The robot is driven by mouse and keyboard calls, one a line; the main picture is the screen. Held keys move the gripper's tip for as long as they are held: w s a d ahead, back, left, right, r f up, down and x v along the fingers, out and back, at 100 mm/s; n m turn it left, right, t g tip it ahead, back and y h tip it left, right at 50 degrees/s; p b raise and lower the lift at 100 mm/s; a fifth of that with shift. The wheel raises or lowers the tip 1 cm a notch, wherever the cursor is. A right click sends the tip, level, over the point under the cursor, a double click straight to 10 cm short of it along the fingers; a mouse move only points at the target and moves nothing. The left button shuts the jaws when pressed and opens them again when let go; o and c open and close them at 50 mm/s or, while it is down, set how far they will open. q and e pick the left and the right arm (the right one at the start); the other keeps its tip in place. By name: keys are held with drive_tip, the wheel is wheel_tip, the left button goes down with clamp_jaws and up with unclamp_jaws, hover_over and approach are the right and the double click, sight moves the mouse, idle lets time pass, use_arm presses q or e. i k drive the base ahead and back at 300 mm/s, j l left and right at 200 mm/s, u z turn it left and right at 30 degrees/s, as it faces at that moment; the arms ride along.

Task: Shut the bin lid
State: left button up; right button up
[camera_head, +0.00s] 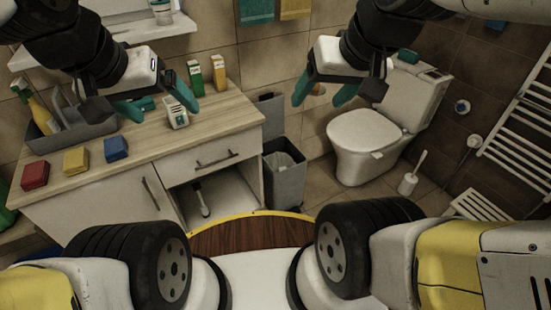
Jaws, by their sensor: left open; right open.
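A grey bin (287,182) stands on the floor between the wooden-topped cabinet and the toilet. Its lid (271,112) is raised upright at the back, and a light liner shows inside the open top. My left gripper (166,110) is open and empty above the countertop, left of the bin. My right gripper (322,94) is open and empty in the air, up and to the right of the bin. Neither gripper appears to touch the bin or its lid.
The cabinet (110,190) beside the bin carries boxes, coloured blocks and a grey caddy (70,138); its lower front compartment is open. The toilet (365,143) and a toilet brush (410,178) stand to the right. Floor shows between bin and toilet.

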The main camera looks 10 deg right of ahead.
sight(273, 108)
drive_tip(key=i+j, duration=0.1)
drive_tip(key=i, duration=0.45)
drive_tip(key=i+j, duration=0.1)
drive_tip(key=i, duration=0.5)
